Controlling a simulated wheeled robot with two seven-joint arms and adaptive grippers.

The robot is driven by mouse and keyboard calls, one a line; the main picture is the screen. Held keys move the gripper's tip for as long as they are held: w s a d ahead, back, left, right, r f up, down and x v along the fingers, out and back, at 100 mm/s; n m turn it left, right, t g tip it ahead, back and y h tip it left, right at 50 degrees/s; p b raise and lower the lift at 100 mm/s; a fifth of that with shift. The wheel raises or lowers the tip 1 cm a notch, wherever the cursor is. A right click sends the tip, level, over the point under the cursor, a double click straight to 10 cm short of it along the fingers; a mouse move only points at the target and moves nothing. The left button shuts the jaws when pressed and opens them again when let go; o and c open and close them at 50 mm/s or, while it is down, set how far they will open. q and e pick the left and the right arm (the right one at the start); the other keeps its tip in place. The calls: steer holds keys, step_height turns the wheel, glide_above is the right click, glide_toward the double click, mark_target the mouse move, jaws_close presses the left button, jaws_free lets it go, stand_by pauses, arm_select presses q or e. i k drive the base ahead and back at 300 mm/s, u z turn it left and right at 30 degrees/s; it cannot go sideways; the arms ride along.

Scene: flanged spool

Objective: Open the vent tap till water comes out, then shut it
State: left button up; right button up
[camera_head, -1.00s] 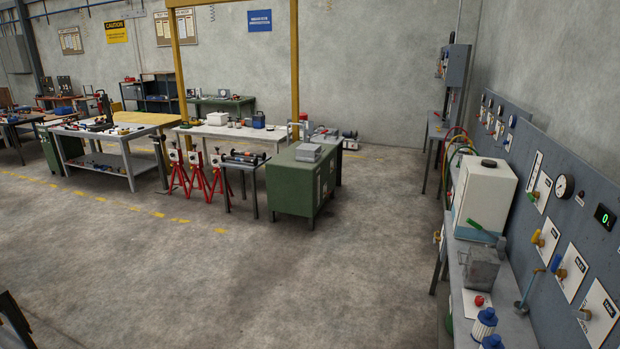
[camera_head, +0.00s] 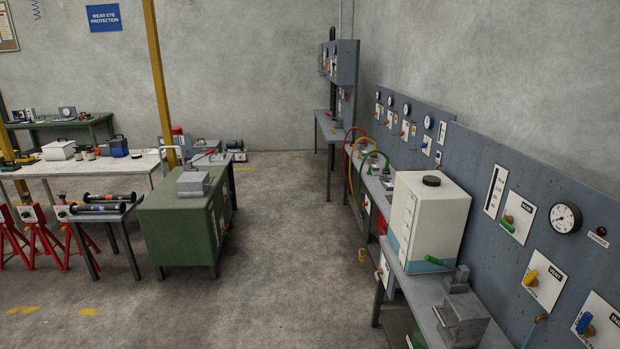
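The vent tap (camera_head: 530,277) has a yellow handle, slanted, on a white plate marked VENT on the grey wall panel at the right. Part of the plate's lower lettering reads OPEN. A tap with a green handle (camera_head: 508,225) is on a plate above and left of it. A tap with a blue handle (camera_head: 584,323) is below and right, near the picture's edge. No water shows at the vent tap. Neither of my grippers is in view.
A white tank (camera_head: 428,220) with a black cap stands on the grey bench below the panel, beside a grey metal block (camera_head: 462,318). A round gauge (camera_head: 565,219) is above the vent tap. A green cabinet (camera_head: 182,232) stands left; the floor between is clear.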

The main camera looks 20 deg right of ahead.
mark_target(530, 280)
steer(key=z, duration=0.85)
steer(key=i, duration=1.1)
steer(key=z, duration=1.15)
